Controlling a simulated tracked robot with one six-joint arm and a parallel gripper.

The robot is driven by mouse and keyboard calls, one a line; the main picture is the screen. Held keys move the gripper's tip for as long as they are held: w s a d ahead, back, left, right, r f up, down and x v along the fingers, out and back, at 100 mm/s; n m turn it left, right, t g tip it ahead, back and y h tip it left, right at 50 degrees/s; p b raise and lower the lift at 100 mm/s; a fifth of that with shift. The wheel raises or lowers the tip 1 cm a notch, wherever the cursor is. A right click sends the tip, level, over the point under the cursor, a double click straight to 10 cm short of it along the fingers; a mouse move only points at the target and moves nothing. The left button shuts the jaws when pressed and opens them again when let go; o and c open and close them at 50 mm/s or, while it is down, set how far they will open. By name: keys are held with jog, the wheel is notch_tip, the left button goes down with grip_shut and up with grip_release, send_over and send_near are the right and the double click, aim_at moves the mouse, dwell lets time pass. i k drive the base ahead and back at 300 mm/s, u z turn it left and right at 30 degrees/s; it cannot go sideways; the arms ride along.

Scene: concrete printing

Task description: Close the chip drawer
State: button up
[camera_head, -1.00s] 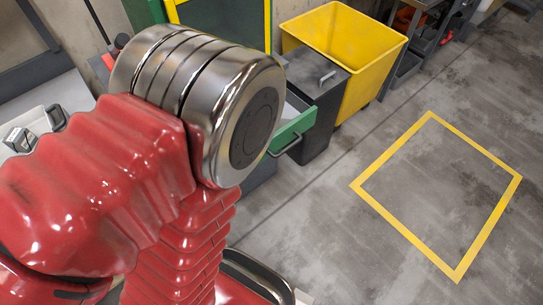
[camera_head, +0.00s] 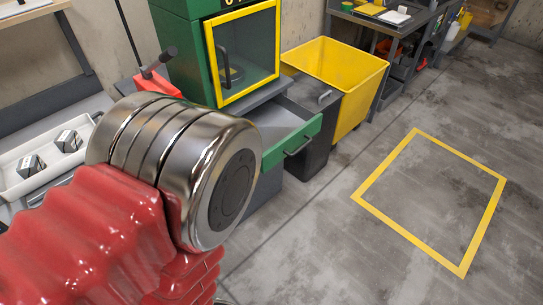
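My own arm, red with a metal joint, covers the lower left and hides the drawer's near left part. My gripper is not in view, so its place relative to the drawer cannot be told.
A dark bin (camera_head: 318,105) and a yellow tub (camera_head: 345,75) stand just right of the drawer. A white tray (camera_head: 20,180) with metal parts lies on the left bench. The floor inside the yellow outline (camera_head: 374,205) is clear.

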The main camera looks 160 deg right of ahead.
aim_at(284, 126)
jog(key=u, duration=0.45)
jog(key=i, duration=0.2)
jog(key=z, duration=5.5)
